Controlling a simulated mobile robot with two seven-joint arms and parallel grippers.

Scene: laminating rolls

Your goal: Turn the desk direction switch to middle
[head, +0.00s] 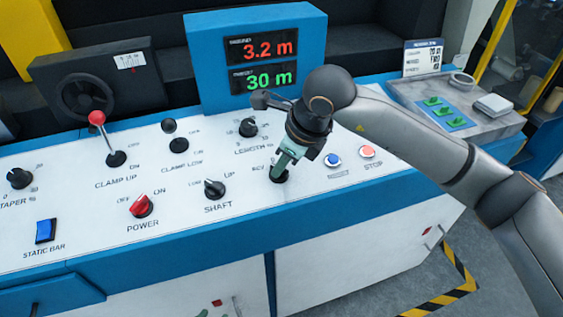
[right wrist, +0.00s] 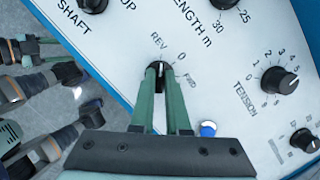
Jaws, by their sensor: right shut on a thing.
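The direction switch (right wrist: 157,72) is a small black knob with a white mark, on the white sloped panel. In the right wrist view the labels REV, 0 and FWD run around it. The white mark points toward the REV and 0 side; its exact setting is hard to tell. My right gripper (right wrist: 160,78) has its green fingers closed on the knob, one on each side. In the head view the right gripper (head: 283,168) comes down onto the switch (head: 279,175) and partly hides it.
Near the switch are the LENGTH knob (head: 248,127), the SHAFT knob (head: 214,188), a blue button (head: 332,160) and a red STOP button (head: 367,152). The red-topped CLAMP UP lever (head: 97,118) stands up at left. A blue display (head: 258,60) rises behind the panel.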

